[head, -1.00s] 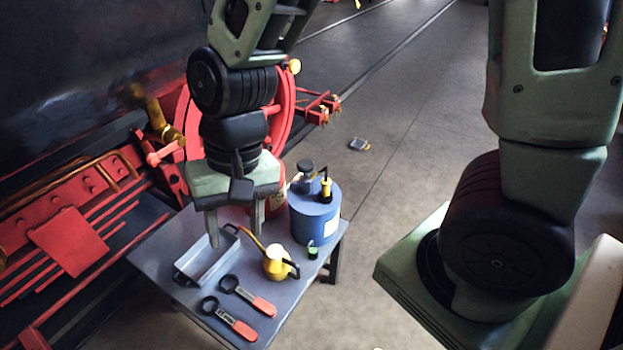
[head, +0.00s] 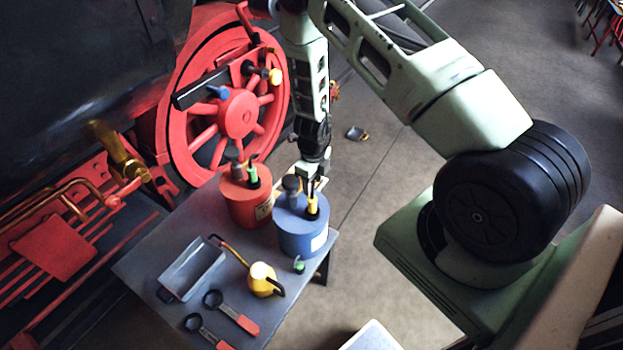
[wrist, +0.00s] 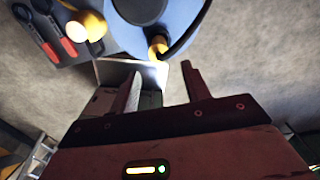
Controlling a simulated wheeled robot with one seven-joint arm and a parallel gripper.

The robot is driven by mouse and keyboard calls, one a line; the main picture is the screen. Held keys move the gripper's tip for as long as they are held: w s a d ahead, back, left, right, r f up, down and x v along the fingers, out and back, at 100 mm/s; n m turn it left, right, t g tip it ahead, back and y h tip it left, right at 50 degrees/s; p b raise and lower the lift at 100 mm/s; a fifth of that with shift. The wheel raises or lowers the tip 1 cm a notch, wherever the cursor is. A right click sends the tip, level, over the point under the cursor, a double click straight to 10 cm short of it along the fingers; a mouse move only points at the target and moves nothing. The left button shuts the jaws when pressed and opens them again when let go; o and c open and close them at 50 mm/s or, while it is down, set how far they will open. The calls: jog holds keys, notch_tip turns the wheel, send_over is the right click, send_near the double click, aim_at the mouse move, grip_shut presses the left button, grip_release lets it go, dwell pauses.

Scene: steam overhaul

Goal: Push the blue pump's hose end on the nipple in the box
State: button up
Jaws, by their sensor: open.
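The blue pump (head: 301,238) is a blue drum with a pale label at the back right of the small grey table. A yellow hose end (head: 313,206) stands upright at its top, beside a dark cap. In the wrist view the yellow hose end (wrist: 158,46) shows at the drum's edge, with a black hose curving from it. My gripper (head: 315,184) is just above the yellow hose end. In the wrist view my gripper (wrist: 162,75) is open and empty, its fingers short of the hose end. I cannot make out the nipple or which box holds it.
A red drum (head: 245,205) with a green-tipped piece stands close left of the blue pump. The table (head: 150,240) also holds a grey tray (head: 165,290), a yellow oil can (head: 262,281) and two red-handled tools. A red spoked wheel (head: 240,118) stands behind.

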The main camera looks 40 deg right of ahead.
aim_at(312, 199)
notch_tip(312, 199, down, 9)
jog(key=b, duration=0.7)
jog(key=shift+a+r, duration=0.1)
jog(key=shift+r, duration=0.05)
jog(key=c, duration=1)
jog(key=shift+r, duration=0.15)
jog(key=shift+r+p, duration=2.55)
jog(key=shift+r, duration=0.1)
